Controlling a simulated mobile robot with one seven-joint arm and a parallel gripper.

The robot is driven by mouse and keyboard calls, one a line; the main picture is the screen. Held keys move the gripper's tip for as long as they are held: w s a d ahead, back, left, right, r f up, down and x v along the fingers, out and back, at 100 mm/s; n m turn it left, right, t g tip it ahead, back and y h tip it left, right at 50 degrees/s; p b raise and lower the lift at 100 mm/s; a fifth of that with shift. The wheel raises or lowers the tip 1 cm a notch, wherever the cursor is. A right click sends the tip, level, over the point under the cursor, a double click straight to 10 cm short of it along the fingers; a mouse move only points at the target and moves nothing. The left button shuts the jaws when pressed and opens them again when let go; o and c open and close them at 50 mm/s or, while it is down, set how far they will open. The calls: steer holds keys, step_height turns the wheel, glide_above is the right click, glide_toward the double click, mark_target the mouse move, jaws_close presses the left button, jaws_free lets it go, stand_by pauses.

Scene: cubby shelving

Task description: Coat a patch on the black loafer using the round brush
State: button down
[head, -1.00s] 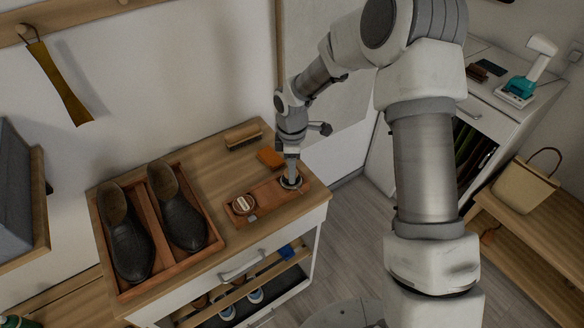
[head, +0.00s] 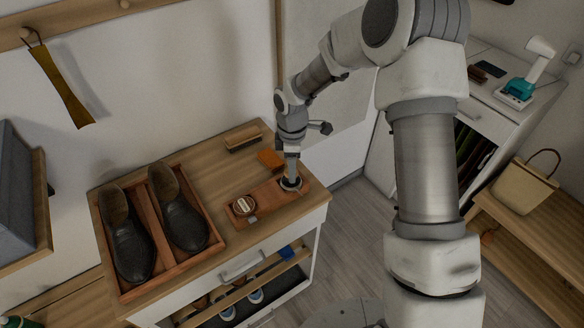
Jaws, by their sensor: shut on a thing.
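A pair of black loafers stands in a divided wooden tray (head: 215,236) on the left of the cabinet top: the left loafer (head: 130,250) and the right loafer (head: 183,222). My gripper (head: 291,179) points down at the right end of a reddish-brown board (head: 268,200). It is shut on a small round thing that looks like the round brush (head: 290,184), at or just above a dark round spot there. My gripper hides most of the brush. A round tin (head: 243,205) sits at the board's left end.
A wooden brush with bristles (head: 243,138) and an orange block (head: 270,159) lie behind the board. Bare wood lies between tray and board. A shoehorn (head: 62,85) hangs on the wall. A basket (head: 525,185) stands on a bench at right.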

steer(key=shift+r+p, duration=1.8)
steer(key=shift+r, duration=1.15)
steer(key=shift+d+m, duration=0.45)
steer(key=shift+m, duration=0.05)
steer(key=s+d+r+m, duration=0.1)
steer(key=s+d+m, duration=0.2)
steer(key=d+m, duration=0.3)
steer(key=s+d+r+m, duration=0.1)
steer(key=s+d+m, duration=0.2)
steer(key=d+m, duration=0.4)
steer(key=m, duration=0.4)
steer(key=shift+a, duration=0.1)
